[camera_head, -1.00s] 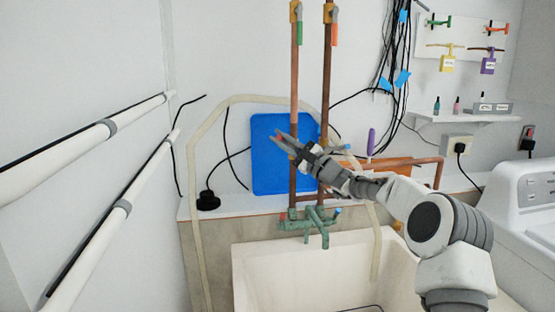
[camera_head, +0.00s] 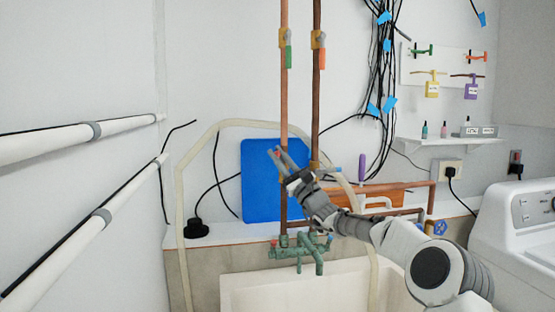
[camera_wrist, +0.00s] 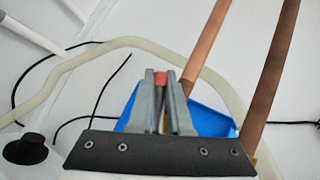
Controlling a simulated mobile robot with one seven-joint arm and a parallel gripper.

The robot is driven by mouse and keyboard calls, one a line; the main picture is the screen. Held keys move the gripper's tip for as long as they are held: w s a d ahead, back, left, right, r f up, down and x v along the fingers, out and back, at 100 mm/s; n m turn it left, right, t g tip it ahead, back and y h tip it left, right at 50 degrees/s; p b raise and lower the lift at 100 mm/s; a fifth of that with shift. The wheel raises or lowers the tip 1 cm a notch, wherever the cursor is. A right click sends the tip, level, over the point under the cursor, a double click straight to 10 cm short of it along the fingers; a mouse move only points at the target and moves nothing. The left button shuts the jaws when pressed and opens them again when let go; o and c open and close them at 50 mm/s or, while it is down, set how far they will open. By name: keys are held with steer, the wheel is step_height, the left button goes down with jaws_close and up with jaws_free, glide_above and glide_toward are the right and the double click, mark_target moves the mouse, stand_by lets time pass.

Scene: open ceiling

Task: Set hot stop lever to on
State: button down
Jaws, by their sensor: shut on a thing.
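My gripper (camera_head: 276,156) reaches up and left, with its tips in front of the left copper pipe (camera_head: 284,100). In the wrist view my gripper (camera_wrist: 161,85) is shut with the red lever end (camera_wrist: 160,78) between its fingertips. Higher up, a green lever (camera_head: 288,57) and an orange lever (camera_head: 321,59) hang down along the pipes.
A blue board (camera_head: 258,180) leans on the wall behind my gripper. The green faucet (camera_head: 300,248) and white sink (camera_head: 250,293) are below. A pale hose (camera_head: 181,220) arches around the pipes. A white washer (camera_head: 520,225) stands at the right.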

steer(key=c, duration=0.9)
jaws_free()
steer(key=shift+o, duration=0.2)
steer(key=shift+r, duration=0.1)
